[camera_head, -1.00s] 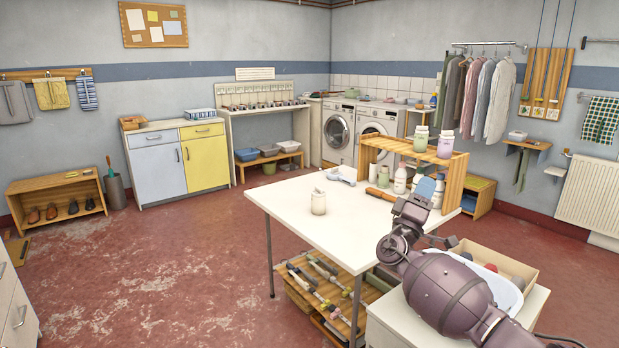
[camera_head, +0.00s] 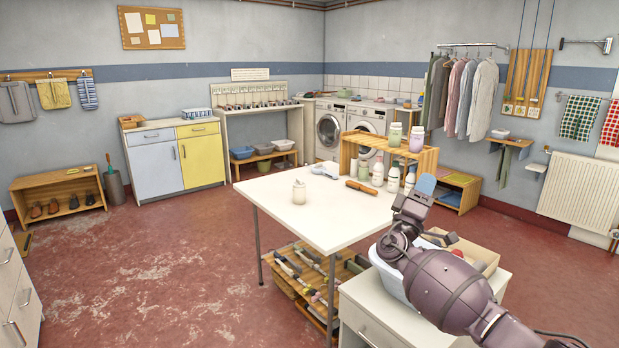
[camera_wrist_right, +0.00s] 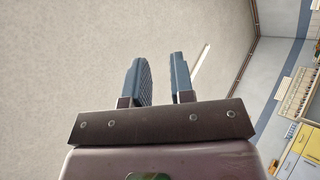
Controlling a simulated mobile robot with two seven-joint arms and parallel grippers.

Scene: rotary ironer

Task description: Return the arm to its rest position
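My right arm comes in from the lower right in the head view, in front of the right end of the white table (camera_head: 325,232). Its gripper (camera_head: 425,185) is raised, with blue fingertips pointing up. In the right wrist view the two blue fingers of the gripper (camera_wrist_right: 160,80) stand apart with nothing between them; ceiling and wall lie behind. My left gripper is not in view. A small cream jar (camera_head: 299,192) stands upright on the white table, apart from the gripper.
A wooden shelf (camera_head: 427,160) with bottles and jars stands at the table's right end. A brown roller-like object (camera_head: 362,187) lies on the table. A white cabinet (camera_head: 372,318) with a box (camera_head: 470,246) is beneath my arm. The red floor at left is clear.

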